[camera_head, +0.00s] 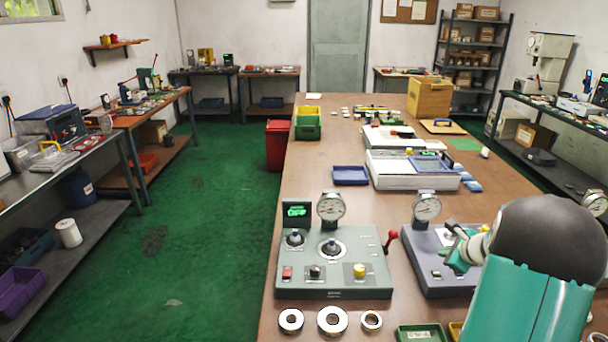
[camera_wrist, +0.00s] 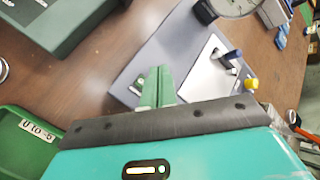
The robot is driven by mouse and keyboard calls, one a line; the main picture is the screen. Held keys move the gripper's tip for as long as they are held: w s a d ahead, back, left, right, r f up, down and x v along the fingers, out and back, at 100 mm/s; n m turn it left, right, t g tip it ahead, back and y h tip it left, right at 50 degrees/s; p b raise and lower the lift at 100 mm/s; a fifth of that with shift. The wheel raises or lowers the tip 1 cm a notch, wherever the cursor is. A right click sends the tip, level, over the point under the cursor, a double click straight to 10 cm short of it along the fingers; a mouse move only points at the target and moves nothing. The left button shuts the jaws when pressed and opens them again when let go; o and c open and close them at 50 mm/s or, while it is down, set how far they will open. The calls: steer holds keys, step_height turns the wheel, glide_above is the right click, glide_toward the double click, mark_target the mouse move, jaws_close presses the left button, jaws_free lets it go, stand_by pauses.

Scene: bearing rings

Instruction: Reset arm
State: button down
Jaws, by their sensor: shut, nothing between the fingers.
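My teal arm with its dark rounded joint fills the lower right of the head view. My gripper (camera_head: 455,258) is in front of the right-hand gauge station (camera_head: 435,278), whose right part the arm hides. In the wrist view my gripper (camera_wrist: 157,88) shows two green fingers pressed together with nothing between them. They show over the grey-blue base of that station (camera_wrist: 130,82); I cannot tell the height above it. Three metal bearing rings lie in a row at the front of the table: left (camera_head: 281,320), middle (camera_head: 321,320) and right (camera_head: 364,321).
The green-grey gauge station (camera_head: 335,275) stands left of my gripper, with a dial and red-knobbed lever. A green tray (camera_head: 420,326) and yellow tray (camera_head: 455,326) sit at the front. A blue tray (camera_head: 350,175) and white instruments (camera_head: 400,180) stand farther back. Bare tabletop lies between.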

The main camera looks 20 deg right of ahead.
steer(key=a+r+n+g+y, duration=0.1)
steer(key=a+r+n, duration=0.3)
steer(key=a, duration=0.5)
steer(key=s+a+r+n+y, duration=0.1)
steer(key=a+r+n, duration=0.4)
steer(key=a, duration=0.4)
steer(key=a+r+n+g+y, duration=0.1)
steer(key=a+r+n, duration=0.3)
steer(key=a, duration=0.5)
steer(key=s+a+r+n+h, duration=0.1)
steer(key=s+a+n, duration=0.6)
steer(key=s, duration=0.3)
steer(key=s+a+r+n+g+h, duration=0.1)
steer(key=s+a+r+n, duration=0.1)
steer(key=s+a+n, duration=0.6)
steer(key=shift+s+a+g, duration=0.3)
steer(key=shift+s+a, duration=0.25)
steer(key=shift+s, duration=0.6)
steer(key=shift+s, duration=0.15)
